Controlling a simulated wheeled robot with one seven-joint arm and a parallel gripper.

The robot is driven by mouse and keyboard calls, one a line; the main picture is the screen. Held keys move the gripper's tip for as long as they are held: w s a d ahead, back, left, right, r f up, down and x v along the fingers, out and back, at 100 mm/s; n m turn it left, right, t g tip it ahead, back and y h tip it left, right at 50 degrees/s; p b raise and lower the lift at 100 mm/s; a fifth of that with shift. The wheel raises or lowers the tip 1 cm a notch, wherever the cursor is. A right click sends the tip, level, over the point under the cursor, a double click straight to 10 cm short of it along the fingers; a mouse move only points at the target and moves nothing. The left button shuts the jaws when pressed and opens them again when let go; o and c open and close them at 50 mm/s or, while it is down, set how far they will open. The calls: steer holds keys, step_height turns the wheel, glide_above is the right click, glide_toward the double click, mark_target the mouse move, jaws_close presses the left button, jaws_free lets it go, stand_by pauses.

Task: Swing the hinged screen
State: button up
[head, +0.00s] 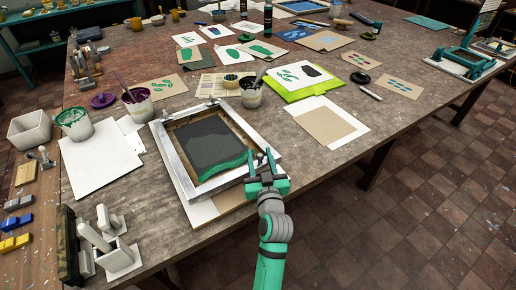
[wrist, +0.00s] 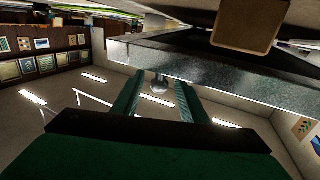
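The hinged screen (head: 172,160) is a pale metal frame around dark mesh, with green ink along its near side. It lies low over the table, with hinge clamps (head: 206,106) at its far side. My gripper (head: 263,162) is at the screen's near right corner, fingers apart. In the wrist view, the screen's metal edge (wrist: 230,66) crosses above the fingers. A small round metal knob (wrist: 160,84) shows between the open fingertips (wrist: 158,90); I cannot tell whether they touch it. A sheet with a brown panel (head: 228,201) is partly hidden under the screen's near side.
Paint pots (head: 139,104) and a pot with a tool (head: 251,93) stand behind the screen. A white sheet (head: 101,160) lies left, a brown print sheet (head: 327,124) right. A white metal holder (head: 118,256) stands near left. Floor is clear at right.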

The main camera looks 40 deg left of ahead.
mark_target(258, 148)
steer(key=shift+x, duration=2)
jaws_close()
